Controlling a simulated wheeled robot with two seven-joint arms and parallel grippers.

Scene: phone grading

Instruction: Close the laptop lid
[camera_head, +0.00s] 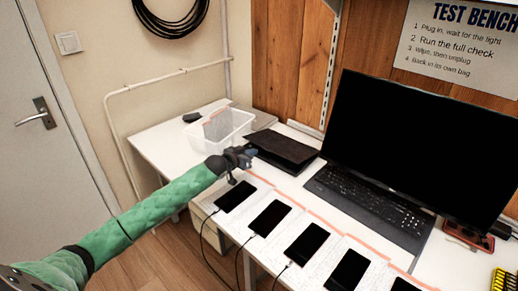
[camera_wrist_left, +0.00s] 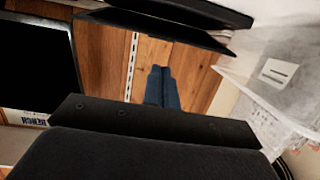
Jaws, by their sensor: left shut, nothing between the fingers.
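A dark laptop (camera_head: 287,146) sits on the white bench, left of the big black screen. Its lid looks tilted low over the base, with a narrow gap. In the left wrist view, the laptop's dark panels (camera_wrist_left: 165,31) cross the top, apart from each other at an angle. My left gripper (camera_head: 249,153) is at the laptop's left edge, shut and empty. Its closed fingers (camera_wrist_left: 160,88) show against the wooden wall in the wrist view. I cannot tell whether they touch the laptop. My right gripper is not in view.
A clear plastic bin (camera_head: 238,125) stands just behind and left of my left gripper. Several phones, such as the nearest to the gripper (camera_head: 235,196), lie on white sheets along the front. A keyboard (camera_head: 372,203) and a large black screen (camera_head: 425,140) stand to the right.

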